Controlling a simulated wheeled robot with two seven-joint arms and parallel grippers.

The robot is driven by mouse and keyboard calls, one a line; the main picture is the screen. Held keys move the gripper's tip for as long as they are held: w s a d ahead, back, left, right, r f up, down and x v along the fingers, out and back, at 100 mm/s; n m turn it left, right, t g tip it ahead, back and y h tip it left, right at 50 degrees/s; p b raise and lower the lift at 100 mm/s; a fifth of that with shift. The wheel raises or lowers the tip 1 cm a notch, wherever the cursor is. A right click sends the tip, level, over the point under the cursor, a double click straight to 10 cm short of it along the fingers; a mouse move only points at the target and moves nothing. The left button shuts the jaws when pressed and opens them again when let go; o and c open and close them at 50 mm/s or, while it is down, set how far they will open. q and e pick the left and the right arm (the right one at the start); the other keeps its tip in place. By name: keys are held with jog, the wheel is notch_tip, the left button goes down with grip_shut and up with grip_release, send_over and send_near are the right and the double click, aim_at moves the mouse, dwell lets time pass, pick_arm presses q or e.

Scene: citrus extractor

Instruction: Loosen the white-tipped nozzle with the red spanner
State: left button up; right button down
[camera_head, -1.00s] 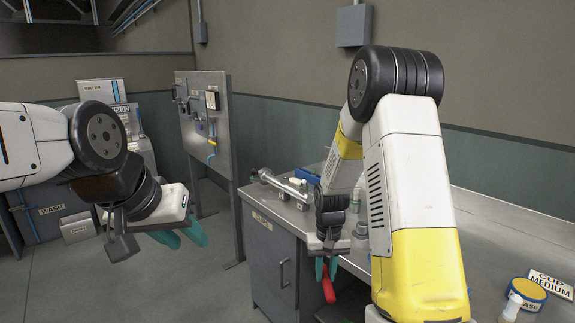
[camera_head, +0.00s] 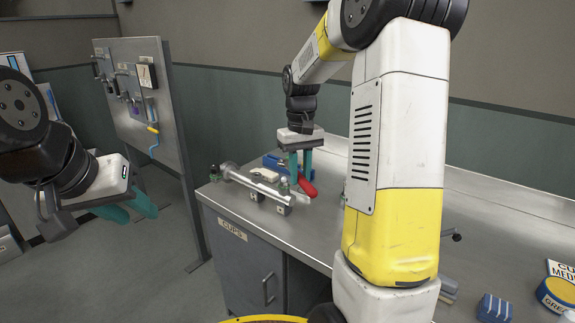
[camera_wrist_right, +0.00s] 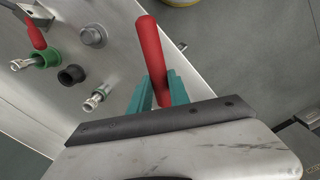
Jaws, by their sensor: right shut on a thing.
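My right gripper (camera_head: 301,177) is shut on the red spanner (camera_head: 307,185), just above the bench beside a metal tube assembly (camera_head: 262,188). In the right wrist view the spanner's thick red handle (camera_wrist_right: 151,50) stands out between the teal fingers (camera_wrist_right: 160,95); its working end is hidden. Several fittings lie to the left there: a green-collared one (camera_wrist_right: 45,59), a dark ring (camera_wrist_right: 71,75) and a small metal one (camera_wrist_right: 97,97). I cannot tell which is the white-tipped nozzle. My left gripper (camera_head: 138,215) is open and empty, left of the bench.
The metal bench (camera_head: 480,215) runs along the wall, with a blue tray (camera_head: 273,161) behind the tube. A tool panel (camera_head: 140,100) stands at the left. Blue blocks (camera_head: 494,308) and a grease tin (camera_head: 556,294) lie at the right. My right arm hides the bench's middle.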

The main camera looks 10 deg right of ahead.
dwell(0.3)
jog(key=shift+f, duration=3.65)
jog(key=c, duration=2)
grip_release()
grip_shut()
jog(key=shift+d, duration=0.1)
